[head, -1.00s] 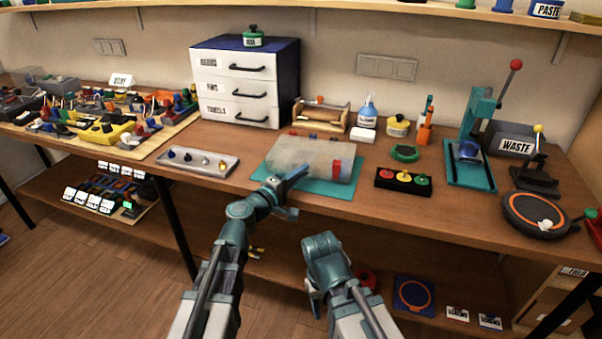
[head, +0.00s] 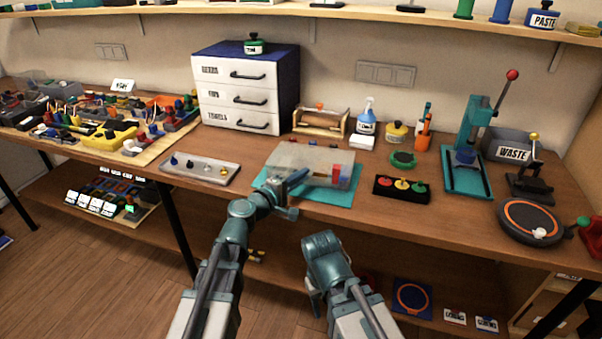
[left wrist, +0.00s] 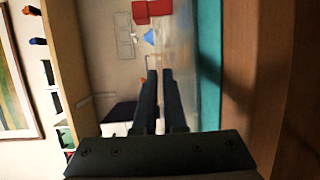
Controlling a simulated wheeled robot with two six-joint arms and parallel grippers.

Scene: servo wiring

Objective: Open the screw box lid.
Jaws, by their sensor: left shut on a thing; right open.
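The screw box (head: 318,160) is a clear, hazy box on a teal mat (head: 335,197) at the middle of the bench. Red, blue and yellow pieces show through its right end. My left gripper (head: 300,177) is at the box's front edge, shut on the lid; the exact grip is hard to see. In the left wrist view the two fingers (left wrist: 164,75) lie close together against the hazy clear wall, with red pieces (left wrist: 150,11) beyond. How far the lid is raised cannot be told. My right gripper (head: 313,298) is open and empty, low before the bench.
A grey tray with knobs (head: 200,168) lies left of the box. A black block with coloured knobs (head: 401,189) is at its right. A wooden roller stand (head: 320,121) and a white drawer unit (head: 236,90) stand behind. A teal press (head: 468,150) is further right.

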